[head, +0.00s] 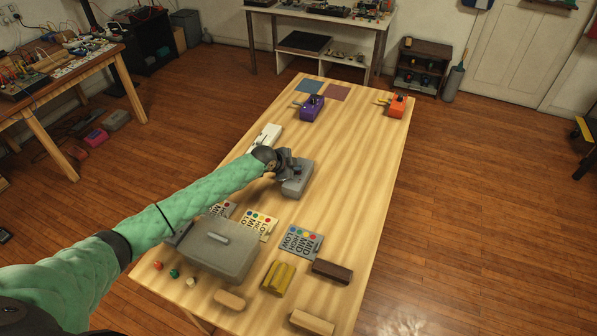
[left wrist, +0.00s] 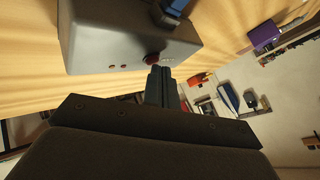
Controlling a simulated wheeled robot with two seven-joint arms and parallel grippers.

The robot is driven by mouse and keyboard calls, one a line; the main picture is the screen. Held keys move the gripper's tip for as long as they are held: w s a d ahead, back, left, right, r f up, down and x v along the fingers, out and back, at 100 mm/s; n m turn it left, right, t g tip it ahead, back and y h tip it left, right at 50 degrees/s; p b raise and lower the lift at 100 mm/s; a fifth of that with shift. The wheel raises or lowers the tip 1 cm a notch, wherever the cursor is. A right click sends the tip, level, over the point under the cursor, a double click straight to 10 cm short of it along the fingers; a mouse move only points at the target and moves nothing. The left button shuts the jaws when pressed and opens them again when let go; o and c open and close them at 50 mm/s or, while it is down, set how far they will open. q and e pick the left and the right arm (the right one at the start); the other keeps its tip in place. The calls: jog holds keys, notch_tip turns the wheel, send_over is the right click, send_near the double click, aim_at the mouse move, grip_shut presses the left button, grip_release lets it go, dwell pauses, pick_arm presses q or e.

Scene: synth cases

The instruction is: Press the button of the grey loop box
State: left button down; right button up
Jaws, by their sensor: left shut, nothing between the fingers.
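The grey loop box (head: 296,182) stands on the wooden table, partly hidden behind my left gripper (head: 284,164) in the head view. In the left wrist view the grey box (left wrist: 105,35) fills the upper left, with a dark red button (left wrist: 152,58) on its face and a blue part (left wrist: 176,7) at its top edge. My left gripper (left wrist: 158,70) is shut and empty, its fingertips right by the red button. I cannot tell whether they touch it. My right gripper is not in view.
A purple box (head: 312,108) and an orange box (head: 397,106) stand at the table's far end. A white box (head: 265,138) is left of the grey box. A large grey case (head: 216,250), label cards (head: 301,241) and blocks lie nearer. The table's right side is clear.

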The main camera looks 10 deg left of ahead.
pick_arm(q)
jog(key=shift+r, duration=0.4)
notch_tip(320, 180, up, 6)
jog(key=p, duration=0.3)
jog(key=shift+p, duration=0.35)
dwell(0.5)
